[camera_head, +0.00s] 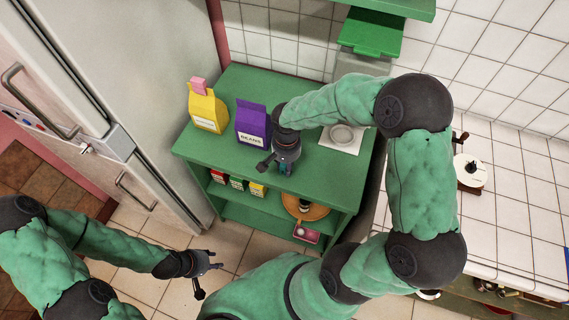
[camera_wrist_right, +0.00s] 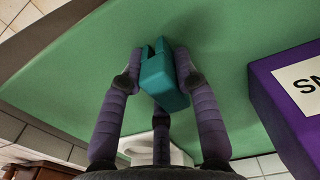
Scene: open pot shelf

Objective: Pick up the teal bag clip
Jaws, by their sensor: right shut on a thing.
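The teal bag clip (camera_wrist_right: 160,82) is a small blocky piece with a notch, held between the fingers of my right gripper (camera_wrist_right: 158,78) in the right wrist view. In the head view my right gripper (camera_head: 277,165) is over the front part of the green shelf top, and a bit of the teal clip (camera_head: 286,169) shows at its fingers. I cannot tell whether the clip touches the top. My left gripper (camera_head: 207,274) is open and empty, low over the tiled floor in front of the shelf.
A purple bag (camera_head: 252,123) stands close left of my right gripper. A yellow bag (camera_head: 207,109) with a pink clip (camera_head: 198,87) stands further left. A plate on a white mat (camera_head: 341,146) lies right. Small boxes (camera_head: 237,183) and a round wooden board (camera_head: 305,209) are below.

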